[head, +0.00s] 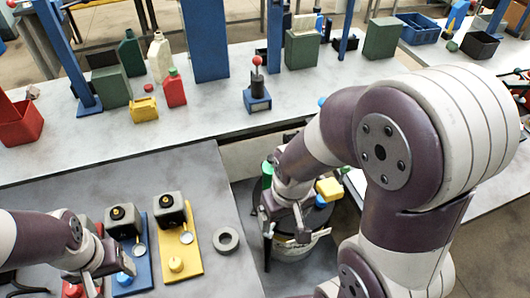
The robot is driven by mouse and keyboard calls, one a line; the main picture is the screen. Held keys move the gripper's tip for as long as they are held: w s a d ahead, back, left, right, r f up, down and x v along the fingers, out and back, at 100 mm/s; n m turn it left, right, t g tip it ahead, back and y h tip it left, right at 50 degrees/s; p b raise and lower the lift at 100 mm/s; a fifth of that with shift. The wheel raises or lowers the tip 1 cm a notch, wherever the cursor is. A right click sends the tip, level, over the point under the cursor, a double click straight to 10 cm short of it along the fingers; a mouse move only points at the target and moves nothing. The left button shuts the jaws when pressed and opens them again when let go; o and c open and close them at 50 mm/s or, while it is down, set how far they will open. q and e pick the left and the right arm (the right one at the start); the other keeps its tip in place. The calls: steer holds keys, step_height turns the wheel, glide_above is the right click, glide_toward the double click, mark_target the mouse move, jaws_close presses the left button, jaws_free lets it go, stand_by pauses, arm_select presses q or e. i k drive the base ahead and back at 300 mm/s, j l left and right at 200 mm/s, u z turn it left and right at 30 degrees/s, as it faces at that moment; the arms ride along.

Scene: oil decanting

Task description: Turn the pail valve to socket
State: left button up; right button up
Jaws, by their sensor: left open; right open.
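A pail (292,252) with a pale wall and a dark top stands in the gap in the bench, right of centre in the head view. My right gripper (285,236) is open over the pail's near left side and hides much of its top. I cannot tell whether it touches the pail valve, which I cannot make out clearly. A yellow block (328,188) with a small blue part below it shows at the pail's far right. A green part (267,170) shows at the far left. My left gripper (84,284) is open at the lower left, close to a red knob (72,290).
A blue board (139,267) and a yellow board (188,255) carry dark blocks, gauges and knobs. A grey ring (226,240) lies right of them. Bottles, cans and a red-knobbed blue stand (257,95) occupy the far bench. My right arm covers much of the right side.

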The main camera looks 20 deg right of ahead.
mark_target(320, 202)
steer(key=k+z, duration=0.1)
steer(key=z, duration=0.25)
steer(key=k+l+z, duration=0.1)
steer(key=z, duration=0.3)
steer(key=k+l+z, duration=0.1)
steer(key=z, duration=0.25)
steer(key=i+l, duration=0.1)
steer(key=l, duration=0.3)
steer(key=i+l, duration=0.1)
steer(key=l, duration=0.35)
steer(key=i+l, duration=0.1)
steer(key=l, duration=0.3)
steer(key=i+l, duration=0.1)
steer(key=l, duration=0.3)
steer(key=i+j, duration=0.2)
steer(key=j+z, duration=0.05)
